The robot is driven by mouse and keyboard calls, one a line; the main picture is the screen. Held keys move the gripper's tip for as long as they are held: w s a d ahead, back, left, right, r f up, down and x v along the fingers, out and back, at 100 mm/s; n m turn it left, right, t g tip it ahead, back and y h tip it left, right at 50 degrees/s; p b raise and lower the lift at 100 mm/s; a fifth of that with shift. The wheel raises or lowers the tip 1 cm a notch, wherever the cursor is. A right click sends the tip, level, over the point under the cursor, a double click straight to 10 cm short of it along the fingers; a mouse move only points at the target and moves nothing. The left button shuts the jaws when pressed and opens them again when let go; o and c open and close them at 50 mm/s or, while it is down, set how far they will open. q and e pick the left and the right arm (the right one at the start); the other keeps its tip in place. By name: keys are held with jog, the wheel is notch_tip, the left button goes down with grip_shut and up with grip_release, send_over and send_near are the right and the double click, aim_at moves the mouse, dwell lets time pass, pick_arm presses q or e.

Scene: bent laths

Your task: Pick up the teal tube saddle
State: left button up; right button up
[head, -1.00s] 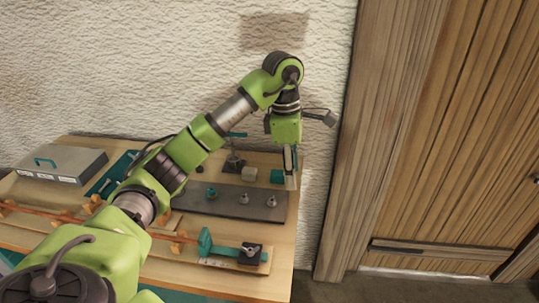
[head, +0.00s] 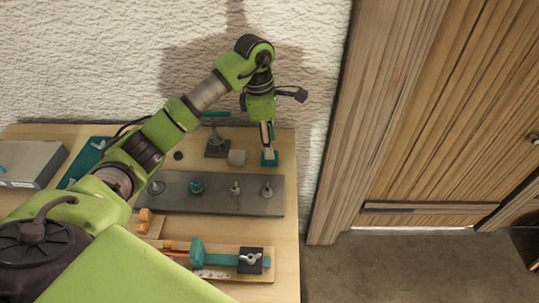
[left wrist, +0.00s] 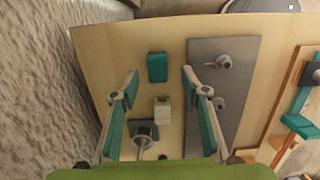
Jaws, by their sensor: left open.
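The teal tube saddle, a small teal block, lies on the bench's wooden top near the right end. It shows in the left wrist view (left wrist: 157,67) and, close below my fingers, in the head view (head: 270,161). My left gripper (head: 266,141) points down at it, open and empty. In the left wrist view the two teal-padded fingers (left wrist: 160,78) stand apart on either side, with the saddle between and slightly beyond their tips. I cannot tell the exact height gap. My right gripper is in neither view.
A pale block (head: 236,157) and a dark-based clamp (head: 217,149) stand left of the saddle. A grey plate (head: 215,205) with several upright fittings lies in front. A teal clamp (head: 215,258) sits nearer. The wall is close behind.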

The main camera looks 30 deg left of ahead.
pick_arm(q)
jog(key=shift+f, duration=0.55)
notch_tip(320, 180, down, 4)
jog(key=shift+w+r+p, duration=0.15)
jog(key=shift+r+p, duration=0.05)
jog(key=shift+p, duration=0.75)
jog(key=shift+f, duration=0.4)
jog(key=shift+w+f, duration=0.1)
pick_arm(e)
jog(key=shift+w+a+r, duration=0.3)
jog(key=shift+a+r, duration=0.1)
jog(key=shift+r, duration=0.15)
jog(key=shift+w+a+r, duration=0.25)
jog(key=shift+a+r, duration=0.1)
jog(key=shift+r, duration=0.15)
pick_arm(q)
jog(key=c, duration=1)
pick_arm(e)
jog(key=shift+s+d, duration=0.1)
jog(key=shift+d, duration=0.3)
